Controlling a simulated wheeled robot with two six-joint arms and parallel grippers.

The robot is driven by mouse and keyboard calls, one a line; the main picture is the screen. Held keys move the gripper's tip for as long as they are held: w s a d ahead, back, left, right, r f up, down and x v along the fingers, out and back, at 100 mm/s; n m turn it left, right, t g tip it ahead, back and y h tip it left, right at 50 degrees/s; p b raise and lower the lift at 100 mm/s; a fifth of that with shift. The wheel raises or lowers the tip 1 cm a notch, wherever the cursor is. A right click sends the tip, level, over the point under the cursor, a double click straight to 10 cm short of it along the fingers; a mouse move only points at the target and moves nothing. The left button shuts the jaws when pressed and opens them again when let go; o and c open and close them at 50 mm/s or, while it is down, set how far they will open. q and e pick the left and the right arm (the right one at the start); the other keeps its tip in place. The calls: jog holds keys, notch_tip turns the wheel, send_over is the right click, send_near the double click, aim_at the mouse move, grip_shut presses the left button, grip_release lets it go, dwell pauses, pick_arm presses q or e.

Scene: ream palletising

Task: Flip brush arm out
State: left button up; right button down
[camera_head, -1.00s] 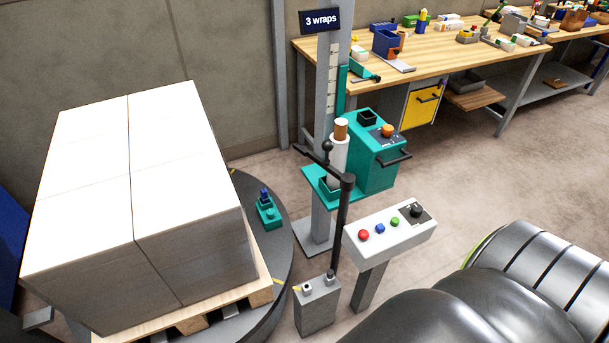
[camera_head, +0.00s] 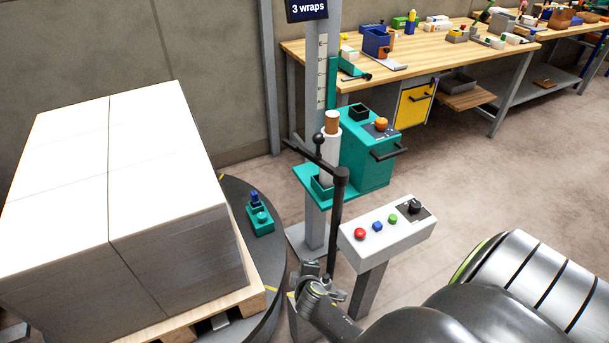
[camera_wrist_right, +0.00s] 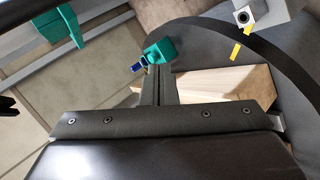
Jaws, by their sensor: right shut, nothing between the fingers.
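The brush arm (camera_head: 315,160) is a dark bar with a ball knob (camera_head: 318,138). It reaches left and away from the top of a black upright post (camera_head: 337,225), in front of the teal wrap carriage (camera_head: 325,190). My right gripper (camera_head: 309,268) is in front of the post's foot, well below the bar and knob, and hides part of the small grey pedestal. In the right wrist view its fingers (camera_wrist_right: 158,88) are shut and empty, pointing toward the turntable edge. I cannot tell from the head view whether it touches the post. My left gripper is not in view.
A wrapped ream stack (camera_head: 110,190) stands on a wooden pallet (camera_head: 250,298) on the dark turntable (camera_head: 268,240), with a teal clamp (camera_head: 260,220) beside it. A control box with buttons (camera_head: 388,232) stands right of the post. A workbench (camera_head: 420,62) is behind.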

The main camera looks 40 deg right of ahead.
pick_arm(q)
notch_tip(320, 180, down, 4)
jog(key=b, duration=0.3)
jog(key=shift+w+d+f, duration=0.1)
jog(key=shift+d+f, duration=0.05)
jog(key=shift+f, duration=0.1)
pick_arm(e)
jog(key=w+d+r+t+h, duration=0.1)
jog(key=w+r+t+h, duration=0.1)
jog(key=r, duration=0.9)
jog(key=w+d+r+n+t+h, duration=0.1)
jog(key=w+r+h, duration=0.3)
jog(key=r, duration=0.8)
jog(key=shift+w+t, duration=0.7)
jog(key=shift+w, duration=0.15)
jog(key=shift+d+r, duration=0.1)
